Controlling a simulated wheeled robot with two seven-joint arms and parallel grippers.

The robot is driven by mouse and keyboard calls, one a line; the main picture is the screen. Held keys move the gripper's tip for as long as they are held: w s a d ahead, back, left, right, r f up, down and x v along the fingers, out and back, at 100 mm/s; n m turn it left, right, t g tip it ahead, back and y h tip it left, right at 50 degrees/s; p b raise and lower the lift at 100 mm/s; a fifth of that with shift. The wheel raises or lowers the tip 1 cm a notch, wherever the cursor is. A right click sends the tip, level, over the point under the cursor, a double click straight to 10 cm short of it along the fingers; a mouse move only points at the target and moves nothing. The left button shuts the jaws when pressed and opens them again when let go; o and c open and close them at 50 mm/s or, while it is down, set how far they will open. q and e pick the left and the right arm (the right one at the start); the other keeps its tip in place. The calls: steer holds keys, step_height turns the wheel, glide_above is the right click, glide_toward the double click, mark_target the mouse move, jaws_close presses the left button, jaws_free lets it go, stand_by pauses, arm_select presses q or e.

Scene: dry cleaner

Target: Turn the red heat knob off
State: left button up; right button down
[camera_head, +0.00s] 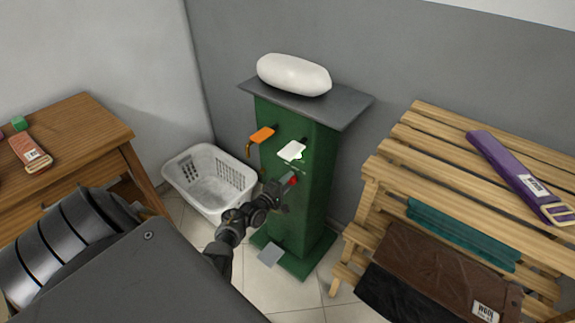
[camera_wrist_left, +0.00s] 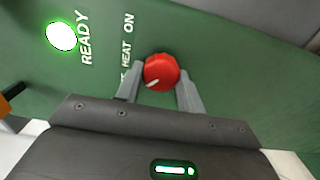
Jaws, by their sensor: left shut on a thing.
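The red heat knob (camera_head: 293,180) is on the front of the green pedestal (camera_head: 318,190). In the left wrist view the red knob (camera_wrist_left: 161,72) is round, with a white mark pointing toward its lower left. My left gripper (camera_head: 283,187) reaches it from the lower left. Its two grey fingers (camera_wrist_left: 160,82) are on either side of the knob, shut on it. The words "HEAT ON" are printed left of the knob in the wrist view; any lettering behind the fingers is hidden. A lit indicator (camera_wrist_left: 61,36) glows beside the word "READY". My right gripper is not in view.
A white pad (camera_head: 294,74) lies on the pedestal's grey top. A white basket (camera_head: 205,172) stands left, a slatted wooden rack (camera_head: 400,150) right, a wooden table (camera_head: 85,115) far left.

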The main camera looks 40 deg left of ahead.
arm_select(q)
steer(key=o, duration=1)
steer(key=s+p, duration=0.1)
steer(key=s, duration=1)
steer(key=shift+d, duration=0.15)
